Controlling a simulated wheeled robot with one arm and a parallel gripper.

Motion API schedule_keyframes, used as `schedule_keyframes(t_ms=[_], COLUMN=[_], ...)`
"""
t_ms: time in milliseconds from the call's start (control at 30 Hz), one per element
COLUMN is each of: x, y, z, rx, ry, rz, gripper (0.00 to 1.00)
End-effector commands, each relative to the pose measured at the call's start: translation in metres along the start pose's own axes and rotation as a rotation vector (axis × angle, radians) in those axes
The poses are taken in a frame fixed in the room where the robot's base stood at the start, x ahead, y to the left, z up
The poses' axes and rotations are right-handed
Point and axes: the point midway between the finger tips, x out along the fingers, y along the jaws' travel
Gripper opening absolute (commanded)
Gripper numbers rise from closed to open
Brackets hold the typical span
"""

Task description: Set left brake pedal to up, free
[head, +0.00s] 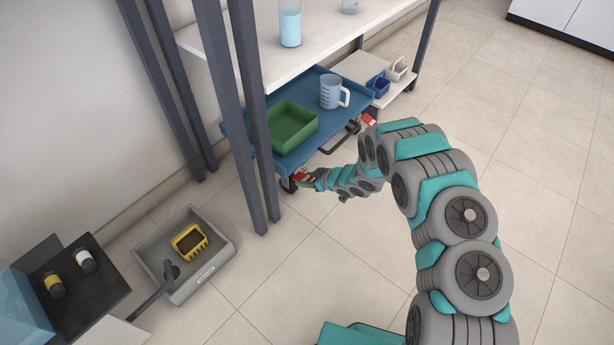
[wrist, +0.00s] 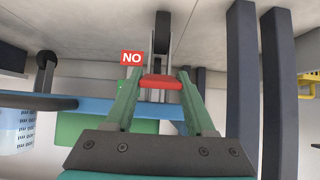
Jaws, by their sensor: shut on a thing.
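A blue cart (head: 325,141) stands under the white bench. Its left brake pedal (head: 303,176) is red and sits low at the cart's near left corner. In the wrist view the red pedal (wrist: 160,82) lies between the two green fingers of my gripper (wrist: 158,80). My gripper is shut on it and also shows at that corner in the head view (head: 308,179). The wrist view is upside down, and a red label (wrist: 131,58) beside the pedal reads "NO" there. The other red pedal (head: 369,119) is at the cart's right corner. The pedal's exact tilt is unclear.
A green tray (head: 291,126) and a measuring jug (head: 331,92) stand on the cart. Dark bench posts (head: 262,150) rise just left of my gripper. A grey bin (head: 205,275) with a yellow basket (head: 189,241) is lower left. The floor at right is clear.

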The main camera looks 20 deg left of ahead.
Motion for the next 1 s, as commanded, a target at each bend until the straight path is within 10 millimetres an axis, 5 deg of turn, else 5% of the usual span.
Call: schedule_keyframes(t_ms=[567,600,833,1000], x=[0.0001,0.0001,0.0,-0.0001], y=[0.0004,0.0004,0.0002,0.0002], z=[-0.0038,-0.0039,-0.0032,-0.0028], rx=[-0.001,-0.001,-0.001,-0.001], ry=[-0.035,-0.034,-0.035,-0.036], rz=[0.001,0.0,0.0,0.0], gripper=[0.0,0.57,0.83,0.85])
